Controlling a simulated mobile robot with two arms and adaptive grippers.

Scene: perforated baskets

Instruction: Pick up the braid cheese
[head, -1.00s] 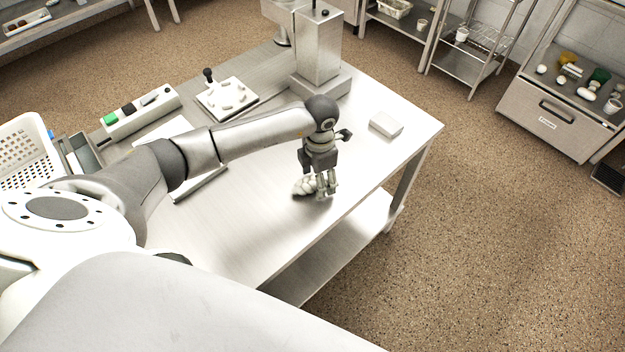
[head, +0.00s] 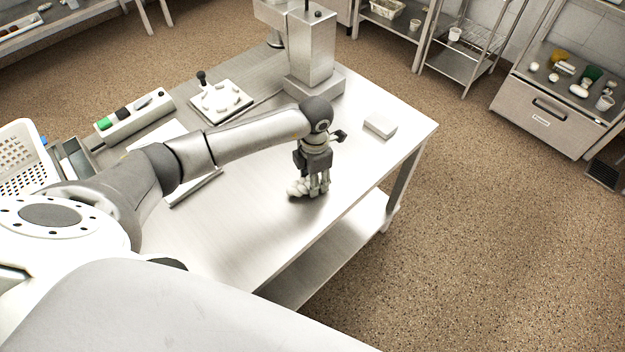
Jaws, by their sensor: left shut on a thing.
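The braid cheese (head: 299,188) is a pale, lumpy piece on the steel table (head: 245,215), near its front edge. My left gripper (head: 314,192) points down over it, with its fingers shut on the cheese's right part. The fingers hide that part of the cheese. The cheese appears to be at table height; I cannot tell if it is lifted. My right gripper is not in view.
A white block (head: 380,125) lies near the table's right corner. A white board with small pieces (head: 221,102) and a long tray (head: 135,119) are toward the back left. A white perforated basket (head: 22,165) stands at the left. The table's front middle is clear.

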